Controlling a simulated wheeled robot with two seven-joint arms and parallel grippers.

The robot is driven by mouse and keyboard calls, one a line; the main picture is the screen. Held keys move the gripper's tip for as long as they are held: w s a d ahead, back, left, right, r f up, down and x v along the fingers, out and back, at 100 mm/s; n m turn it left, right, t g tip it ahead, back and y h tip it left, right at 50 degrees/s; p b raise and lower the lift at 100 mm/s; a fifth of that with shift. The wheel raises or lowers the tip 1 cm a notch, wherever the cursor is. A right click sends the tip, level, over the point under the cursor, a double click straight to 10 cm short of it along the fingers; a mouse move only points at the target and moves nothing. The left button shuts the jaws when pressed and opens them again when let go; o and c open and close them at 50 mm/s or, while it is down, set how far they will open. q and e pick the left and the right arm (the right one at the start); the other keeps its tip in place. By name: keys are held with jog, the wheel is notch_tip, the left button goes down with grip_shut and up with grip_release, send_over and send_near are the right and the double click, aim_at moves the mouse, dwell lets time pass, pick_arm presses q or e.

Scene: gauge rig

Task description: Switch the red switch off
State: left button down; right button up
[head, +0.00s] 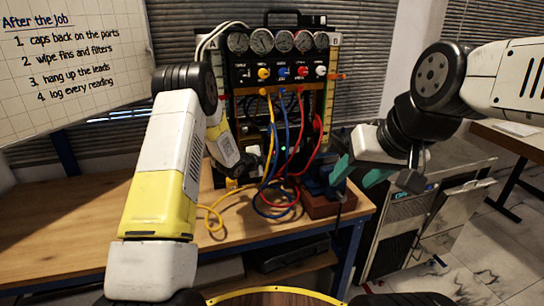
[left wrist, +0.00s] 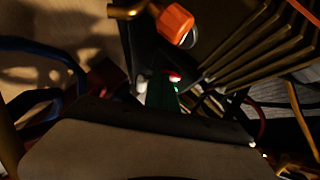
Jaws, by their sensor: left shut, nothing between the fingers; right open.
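In the left wrist view a small red tip (left wrist: 174,76), which looks like the red switch, shows beside a white tip (left wrist: 143,80), with a green glow close by. My left gripper (left wrist: 161,93) is shut and empty, its dark green fingers pointing at these tips. I cannot tell whether they touch. In the head view my left gripper (head: 248,163) is at the lower front of the gauge panel (head: 250,75), its fingers hard to make out. I cannot make out the red switch there. My right gripper (head: 360,176) is open and empty, right of the panel.
Yellow, blue and red leads (head: 290,120) hang from the panel's ports onto the wooden bench (head: 100,205). A blue vise-like device on a reddish block (head: 325,205) stands at the bench's right end. An orange knob (left wrist: 174,22) is close in the left wrist view. The bench's left is clear.

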pick_arm(q)
jog(key=shift+w+f, duration=0.1)
jog(key=shift+f, duration=0.05)
jog(key=shift+r, duration=0.85)
